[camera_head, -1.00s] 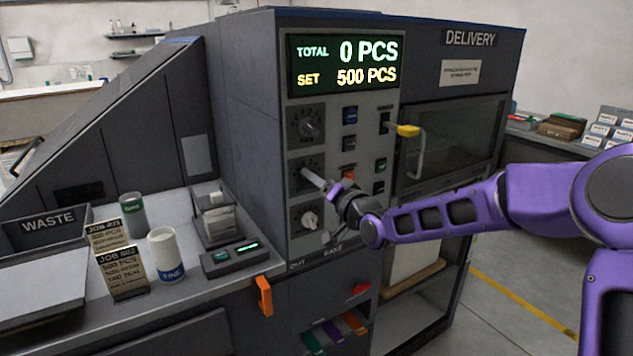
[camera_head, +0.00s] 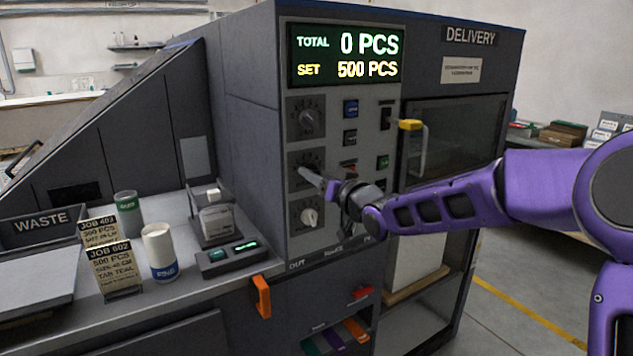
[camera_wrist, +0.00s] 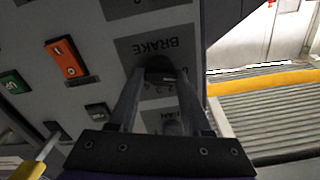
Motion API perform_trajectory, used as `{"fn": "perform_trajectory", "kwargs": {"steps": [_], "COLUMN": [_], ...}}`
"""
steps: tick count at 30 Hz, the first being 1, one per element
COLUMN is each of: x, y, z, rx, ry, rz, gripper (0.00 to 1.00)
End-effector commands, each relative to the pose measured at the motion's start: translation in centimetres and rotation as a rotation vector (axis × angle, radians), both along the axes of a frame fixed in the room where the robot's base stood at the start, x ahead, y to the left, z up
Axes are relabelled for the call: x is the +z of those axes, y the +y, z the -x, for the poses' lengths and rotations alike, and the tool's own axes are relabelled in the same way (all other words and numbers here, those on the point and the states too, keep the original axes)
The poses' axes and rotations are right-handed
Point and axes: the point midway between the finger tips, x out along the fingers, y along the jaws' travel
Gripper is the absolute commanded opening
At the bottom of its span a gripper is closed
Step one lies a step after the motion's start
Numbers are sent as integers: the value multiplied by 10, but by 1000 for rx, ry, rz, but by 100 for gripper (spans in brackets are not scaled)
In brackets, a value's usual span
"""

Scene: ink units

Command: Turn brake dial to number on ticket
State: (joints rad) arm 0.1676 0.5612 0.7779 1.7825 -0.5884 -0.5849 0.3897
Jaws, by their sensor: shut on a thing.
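The brake dial is the middle one of three dials on the grey control panel. Its dark scale plate (camera_head: 297,163) shows behind my gripper (camera_head: 318,182). In the wrist view the dial (camera_wrist: 160,77) sits between my fingertips (camera_wrist: 160,88), beside an upside-down BRAKE label (camera_wrist: 156,46). My gripper is shut on it; the fingers hide much of the dial, and its setting is not readable. The front ticket (camera_head: 117,268) reads JOB 602, 500 PCS, with smaller lines that I cannot read surely. A second ticket, JOB 403 (camera_head: 97,230), stands behind it.
The display (camera_head: 345,56) reads TOTAL 0 PCS, SET 500 PCS. Another dial sits above (camera_head: 308,119) and one below (camera_head: 309,217). A yellow-topped lever (camera_head: 410,125) and several buttons are to the right. A white-and-blue cup (camera_head: 160,250) stands beside the tickets.

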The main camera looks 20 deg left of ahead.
Motion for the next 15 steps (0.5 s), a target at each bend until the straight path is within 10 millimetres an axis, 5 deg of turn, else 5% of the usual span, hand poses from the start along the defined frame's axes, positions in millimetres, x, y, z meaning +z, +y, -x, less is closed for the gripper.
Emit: {"fn": "perform_trajectory", "kwargs": {"steps": [15], "x": [-1], "y": [0], "z": [0], "rx": [0], "ry": [-30], "rz": [28], "gripper": [0]}}
